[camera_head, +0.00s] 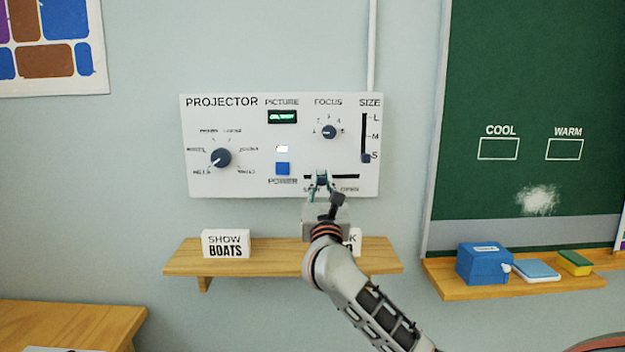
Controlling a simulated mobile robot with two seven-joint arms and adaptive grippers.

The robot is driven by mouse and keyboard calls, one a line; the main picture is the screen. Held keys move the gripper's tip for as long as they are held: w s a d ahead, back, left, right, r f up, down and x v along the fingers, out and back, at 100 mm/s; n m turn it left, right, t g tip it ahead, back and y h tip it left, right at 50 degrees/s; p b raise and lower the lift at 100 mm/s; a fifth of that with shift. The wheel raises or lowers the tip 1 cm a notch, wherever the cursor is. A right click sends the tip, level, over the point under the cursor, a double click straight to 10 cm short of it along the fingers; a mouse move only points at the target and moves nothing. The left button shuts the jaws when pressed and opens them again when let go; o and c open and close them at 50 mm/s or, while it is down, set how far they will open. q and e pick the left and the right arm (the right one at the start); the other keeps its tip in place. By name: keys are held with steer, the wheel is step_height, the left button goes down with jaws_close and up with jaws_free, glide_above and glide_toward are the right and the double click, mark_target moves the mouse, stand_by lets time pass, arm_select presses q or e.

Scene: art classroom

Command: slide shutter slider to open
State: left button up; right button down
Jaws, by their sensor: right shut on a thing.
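The white projector panel (240,120) is on the wall. At its lower right is a dark horizontal slot (346,177), with a partly covered label below it that ends in OPEN at the right. My right gripper (320,178) comes up from below and is shut at the left part of this slot, on the shutter slider. The slot to the right of the fingers is bare. My left gripper is not in view.
Below, a wooden shelf (225,262) holds a SHOW BOATS block (226,243) and another block partly behind my arm.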

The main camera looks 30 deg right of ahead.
steer(key=s+d, duration=0.1)
steer(key=d, duration=0.1)
steer(key=s+d, duration=0.1)
steer(key=d, duration=0.1)
steer(key=s+d+p, duration=0.1)
steer(key=s+d, duration=0.1)
steer(key=shift+d, duration=0.4)
steer(key=c, duration=2.2)
jaws_free()
steer(key=shift+c, duration=0.2)
steer(key=shift+o, duration=1.4)
steer(key=shift+s+d, duration=0.2)
steer(key=shift+a, duration=0.15)
glide_toward(353, 170)
steer(key=v, duration=0.6)
steer(key=shift+s+r, duration=0.1)
steer(key=shift+r, duration=0.05)
